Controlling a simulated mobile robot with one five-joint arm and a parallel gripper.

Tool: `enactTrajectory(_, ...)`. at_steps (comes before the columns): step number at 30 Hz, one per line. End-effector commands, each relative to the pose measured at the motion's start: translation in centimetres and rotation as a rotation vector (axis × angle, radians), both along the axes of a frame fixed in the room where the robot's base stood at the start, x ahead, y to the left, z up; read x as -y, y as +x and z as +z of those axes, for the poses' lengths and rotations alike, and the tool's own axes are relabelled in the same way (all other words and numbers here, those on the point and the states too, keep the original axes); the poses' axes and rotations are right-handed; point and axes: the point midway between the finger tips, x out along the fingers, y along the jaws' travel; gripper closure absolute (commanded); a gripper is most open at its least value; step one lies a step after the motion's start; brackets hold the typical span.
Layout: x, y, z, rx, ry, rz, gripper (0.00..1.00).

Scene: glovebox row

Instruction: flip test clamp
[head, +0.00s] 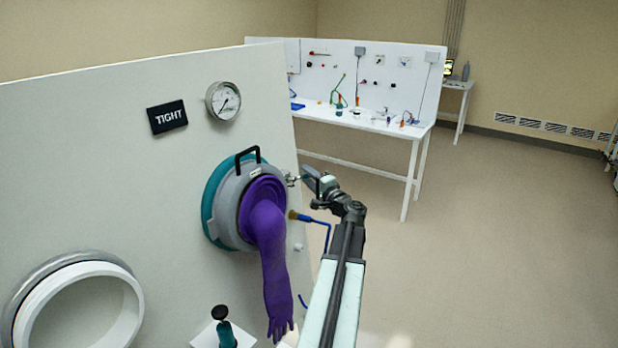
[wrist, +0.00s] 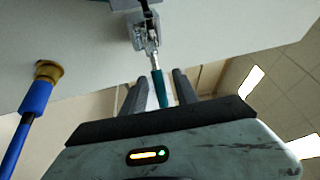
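The test clamp (wrist: 151,38) is a metal toggle on the panel beside the glove port, with a teal handle (wrist: 160,88) pointing toward me in the wrist view. My gripper (wrist: 158,82) is open, with the teal handle between its two dark fingers in that view. Whether the fingers touch it I cannot tell. In the head view, my gripper (head: 309,179) is at the right edge of the port, and the small metal clamp (head: 292,179) shows just left of it. The grey port ring (head: 229,205) has a black handle (head: 246,154) on top and a purple glove (head: 273,265) hanging from it.
A brass fitting (wrist: 47,70) with a blue hose (wrist: 30,115) stands left of my gripper. The panel carries a gauge (head: 223,101) and a sign (head: 167,117) reading "TIGHT". An open white port (head: 127,310) is at lower left. Floor to the right is clear.

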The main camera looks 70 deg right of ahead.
Motion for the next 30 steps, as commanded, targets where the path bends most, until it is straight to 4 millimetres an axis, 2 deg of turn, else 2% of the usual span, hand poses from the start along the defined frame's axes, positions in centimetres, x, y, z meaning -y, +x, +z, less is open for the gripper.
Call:
enactTrajectory(9,0.1,-0.6,0.0,0.001,0.0,-0.008,0.65)
enactTrajectory(21,-3.6,-6.3,-0.7,0.001,0.002,-0.009,0.65)
enactTrajectory(30,-3.9,-7.0,-0.7,0.001,0.002,-0.007,0.65)
